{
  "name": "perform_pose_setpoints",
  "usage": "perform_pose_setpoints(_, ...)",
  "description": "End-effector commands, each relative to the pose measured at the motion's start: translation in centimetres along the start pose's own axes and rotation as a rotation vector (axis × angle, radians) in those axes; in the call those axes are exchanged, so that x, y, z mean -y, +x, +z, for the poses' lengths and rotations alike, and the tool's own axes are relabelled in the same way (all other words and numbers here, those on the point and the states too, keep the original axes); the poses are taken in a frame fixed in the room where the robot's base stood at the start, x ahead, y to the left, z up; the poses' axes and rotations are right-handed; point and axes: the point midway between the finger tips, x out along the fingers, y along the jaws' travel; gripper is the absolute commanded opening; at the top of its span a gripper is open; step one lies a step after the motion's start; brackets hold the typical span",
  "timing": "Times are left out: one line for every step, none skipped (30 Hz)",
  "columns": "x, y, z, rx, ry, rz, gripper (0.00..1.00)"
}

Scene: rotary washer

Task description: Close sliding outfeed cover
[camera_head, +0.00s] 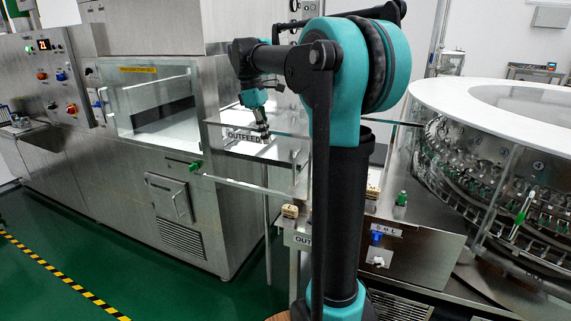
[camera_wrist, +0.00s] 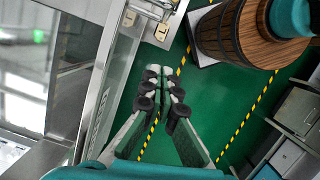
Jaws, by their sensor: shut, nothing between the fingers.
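The outfeed cover appears to be the clear panel (camera_head: 286,152) around the OUTFEED opening in the middle of the head view. Its edges are hard to make out, and I cannot tell how far it is open. A green knob (camera_head: 195,167) sits at the left end of its lower edge. My gripper (camera_head: 264,136) points down beside the OUTFEED sign (camera_head: 240,134), behind or above the clear panel. In the wrist view my gripper (camera_wrist: 161,72) is shut and empty, with green floor below it. I cannot tell whether it touches the panel.
A steel machine with a window (camera_head: 152,105) and a control panel (camera_head: 58,75) stands at the left. The round washer (camera_head: 490,150) fills the right. Small tan blocks (camera_head: 290,211) sit on the front ledge. Green floor (camera_head: 120,260) is clear at the front left.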

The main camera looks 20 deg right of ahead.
Motion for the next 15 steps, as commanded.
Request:
perform_pose_setpoints(-0.1,-0.4,0.0,0.006,-0.013,-0.004,0.0)
perform_pose_setpoints(-0.2,-0.5,0.0,0.009,-0.019,-0.006,0.0)
perform_pose_setpoints(-0.2,-0.4,0.0,0.01,-0.023,-0.007,0.0)
perform_pose_setpoints(-0.2,-0.3,0.0,0.011,-0.025,-0.007,0.0)
perform_pose_setpoints(-0.2,0.0,0.0,0.011,-0.025,-0.007,0.0)
perform_pose_setpoints(-0.2,0.5,0.0,0.011,-0.024,-0.007,0.0)
perform_pose_setpoints(-0.2,0.9,0.0,0.01,-0.024,-0.007,0.0)
perform_pose_setpoints(-0.2,1.3,0.1,0.01,-0.023,-0.007,0.0)
perform_pose_setpoints(-0.2,2.0,0.1,0.01,-0.023,-0.007,0.0)
perform_pose_setpoints(-0.2,2.6,0.1,0.01,-0.022,-0.007,0.0)
perform_pose_setpoints(-0.2,3.2,0.1,0.01,-0.022,-0.007,0.0)
perform_pose_setpoints(-0.2,4.0,0.1,0.01,-0.021,-0.007,0.0)
perform_pose_setpoints(-0.2,4.6,0.1,0.01,-0.021,-0.007,0.0)
perform_pose_setpoints(-0.2,5.2,0.1,0.01,-0.021,-0.006,0.0)
perform_pose_setpoints(-0.2,6.0,0.1,0.01,-0.02,-0.006,0.0)
